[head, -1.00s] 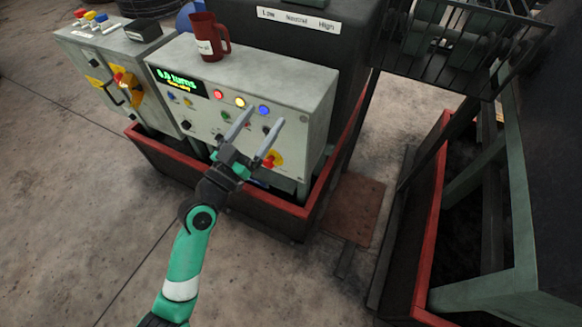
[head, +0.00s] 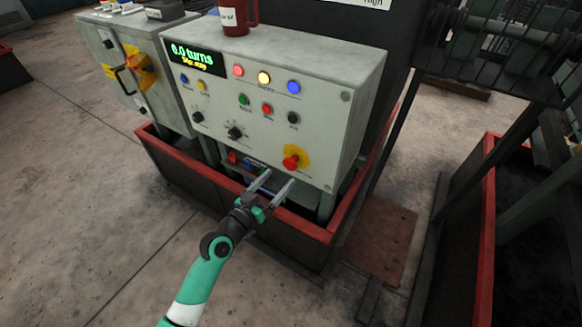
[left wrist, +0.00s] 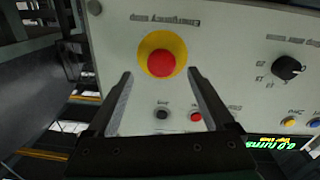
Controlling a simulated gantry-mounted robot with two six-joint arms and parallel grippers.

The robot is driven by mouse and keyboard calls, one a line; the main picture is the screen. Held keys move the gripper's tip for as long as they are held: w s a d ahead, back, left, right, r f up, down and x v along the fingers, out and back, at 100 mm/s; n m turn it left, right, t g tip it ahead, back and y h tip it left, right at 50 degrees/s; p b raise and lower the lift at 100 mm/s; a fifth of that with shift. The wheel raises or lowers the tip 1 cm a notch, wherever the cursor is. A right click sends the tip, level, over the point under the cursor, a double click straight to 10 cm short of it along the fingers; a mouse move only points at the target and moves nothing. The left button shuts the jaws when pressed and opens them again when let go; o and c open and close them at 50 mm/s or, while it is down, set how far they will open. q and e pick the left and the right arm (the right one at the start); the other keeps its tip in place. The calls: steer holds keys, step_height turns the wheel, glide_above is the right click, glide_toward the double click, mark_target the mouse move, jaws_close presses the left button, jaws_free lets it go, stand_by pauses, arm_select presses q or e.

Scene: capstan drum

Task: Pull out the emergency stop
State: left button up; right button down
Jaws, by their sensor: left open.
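The emergency stop is a red mushroom button (head: 290,162) on a yellow round plate at the lower right of the control panel in the head view. In the left wrist view the red button (left wrist: 162,63) appears upside down, just beyond and between my fingertips. My left gripper (head: 281,177) is open and empty, its two fingers pointing at the panel just below the button. In the left wrist view the open left gripper (left wrist: 158,76) shows a finger on each side of the button, not visibly touching it. My right gripper is not in view.
The grey control panel (head: 215,107) carries lamps, knobs and a green display reading 0.0 turns. A red mug (head: 236,17) stands on top. A red-rimmed trough (head: 318,232) surrounds the base. A second grey cabinet (head: 133,50) stands at left.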

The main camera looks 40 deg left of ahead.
mark_target(289, 167)
arm_select(q)
steer(key=w, duration=0.2)
steer(key=w+a+b, duration=0.1)
steer(key=w, duration=0.2)
steer(key=w+b, duration=0.1)
steer(key=w, duration=0.1)
steer(key=shift+w+a, duration=0.15)
steer(key=shift+w, duration=0.1)
jaws_close()
